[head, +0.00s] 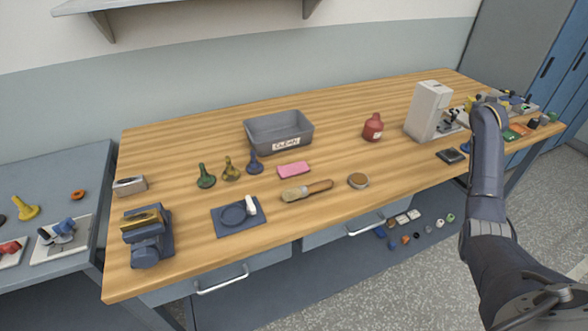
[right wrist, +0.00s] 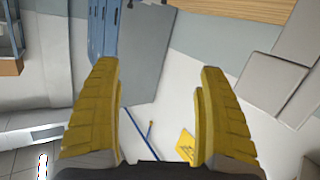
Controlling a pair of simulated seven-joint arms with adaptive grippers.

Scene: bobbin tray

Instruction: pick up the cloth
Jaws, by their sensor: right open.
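A flat pink piece (head: 293,169) lies on the wooden table in front of the grey bin; it may be the folded cloth, but I cannot tell for sure at this size. No other thing in view looks clearly like a cloth. My right gripper (right wrist: 158,72) is open, with its two yellow fingers apart and nothing between them. In the head view my right arm reaches up at the right end of the table, far to the right of the pink piece. My left gripper is not in view.
A red bottle (head: 373,128) and a white machine (head: 426,110) stand further right.

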